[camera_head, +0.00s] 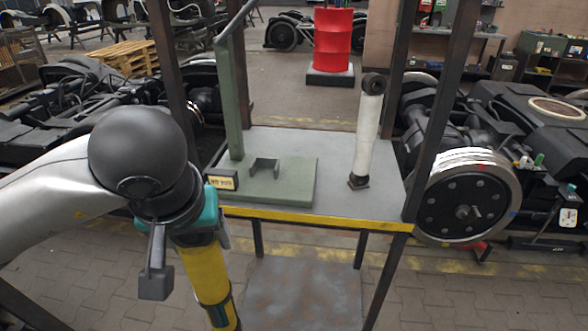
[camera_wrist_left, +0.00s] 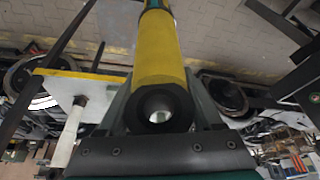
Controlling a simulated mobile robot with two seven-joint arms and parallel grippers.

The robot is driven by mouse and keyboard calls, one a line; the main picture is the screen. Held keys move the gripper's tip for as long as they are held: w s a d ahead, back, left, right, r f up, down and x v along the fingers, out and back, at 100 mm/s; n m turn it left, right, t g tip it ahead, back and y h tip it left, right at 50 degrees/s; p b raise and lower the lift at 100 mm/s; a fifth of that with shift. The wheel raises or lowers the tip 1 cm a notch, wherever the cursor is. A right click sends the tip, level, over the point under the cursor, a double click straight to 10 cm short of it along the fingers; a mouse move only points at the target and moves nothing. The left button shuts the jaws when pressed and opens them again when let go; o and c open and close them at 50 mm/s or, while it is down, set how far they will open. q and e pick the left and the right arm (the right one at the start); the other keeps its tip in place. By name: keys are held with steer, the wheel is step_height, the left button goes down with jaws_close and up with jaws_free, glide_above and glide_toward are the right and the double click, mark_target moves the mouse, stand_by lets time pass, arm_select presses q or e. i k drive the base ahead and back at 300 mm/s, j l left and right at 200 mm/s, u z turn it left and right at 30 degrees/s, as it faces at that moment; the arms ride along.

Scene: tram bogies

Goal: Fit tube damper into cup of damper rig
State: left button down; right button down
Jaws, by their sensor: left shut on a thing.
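The yellow tube damper (camera_head: 206,276) hangs slightly tilted in front of the table's yellow front edge. My left gripper (camera_head: 202,232) is shut on it near its upper end. The wrist view also shows the yellow damper (camera_wrist_left: 158,50) between the fingers of the left gripper (camera_wrist_left: 158,118), with a dark round end facing the camera. The damper rig (camera_head: 295,187) is a green base plate with a green post (camera_head: 232,95) and a small dark U-shaped bracket (camera_head: 265,166), which looks like the cup. The damper is apart from the rig. My right gripper is not in view.
The grey table (camera_head: 345,205) carries a white damper (camera_head: 367,135) standing upright at the right. Dark frame posts (camera_head: 437,120) rise at the table's corners. A wheel (camera_head: 465,205) stands close on the right. A red barrel (camera_head: 333,40) is behind.

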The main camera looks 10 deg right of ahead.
mark_target(266, 173)
steer(key=l, duration=1.05)
steer(key=i+l, duration=0.1)
steer(key=l, duration=0.95)
steer(key=k+z, duration=0.05)
